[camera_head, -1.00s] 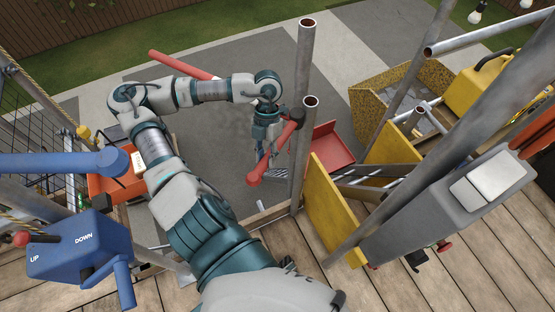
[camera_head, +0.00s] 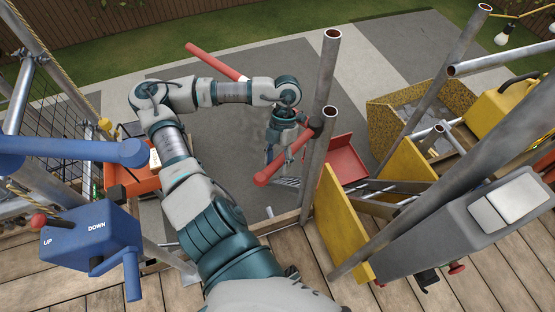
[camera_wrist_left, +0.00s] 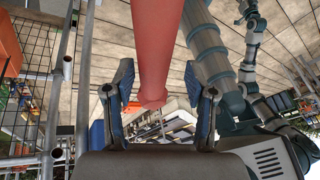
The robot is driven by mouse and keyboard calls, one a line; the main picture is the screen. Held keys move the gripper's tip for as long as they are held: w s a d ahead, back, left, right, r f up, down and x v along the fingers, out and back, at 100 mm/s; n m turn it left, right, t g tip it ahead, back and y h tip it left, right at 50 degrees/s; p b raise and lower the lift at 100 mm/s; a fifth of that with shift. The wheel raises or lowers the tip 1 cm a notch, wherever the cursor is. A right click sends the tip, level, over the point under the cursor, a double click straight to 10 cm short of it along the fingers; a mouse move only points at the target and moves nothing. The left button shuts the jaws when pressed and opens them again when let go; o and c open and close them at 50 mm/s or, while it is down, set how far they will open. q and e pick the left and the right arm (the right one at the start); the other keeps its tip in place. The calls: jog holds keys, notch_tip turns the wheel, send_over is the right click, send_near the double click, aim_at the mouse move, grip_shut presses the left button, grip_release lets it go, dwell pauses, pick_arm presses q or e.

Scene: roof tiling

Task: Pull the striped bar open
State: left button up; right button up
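A red bar (camera_head: 283,161) stands out from a black clamp on an upright grey pole. Its free end points down and left in the head view. My left gripper (camera_head: 272,152) is right beside this bar, partly behind it. In the left wrist view the red bar (camera_wrist_left: 154,45) runs down between the two spread fingers (camera_wrist_left: 160,80), with gaps on both sides. The left gripper is open. My right gripper does not show.
Upright grey poles (camera_head: 322,100) stand right of my left gripper. A blue UP/DOWN control box (camera_head: 90,240) is at the left. Grey paving (camera_head: 225,140) lies open below.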

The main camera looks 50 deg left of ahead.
pick_arm(q)
jog(key=shift+w, duration=0.1)
jog(key=shift+w+r, duration=0.15)
jog(key=v, duration=0.6)
jog(key=shift+a, duration=0.2)
jog(key=shift+w+r, duration=0.1)
jog(key=shift+r, duration=0.4)
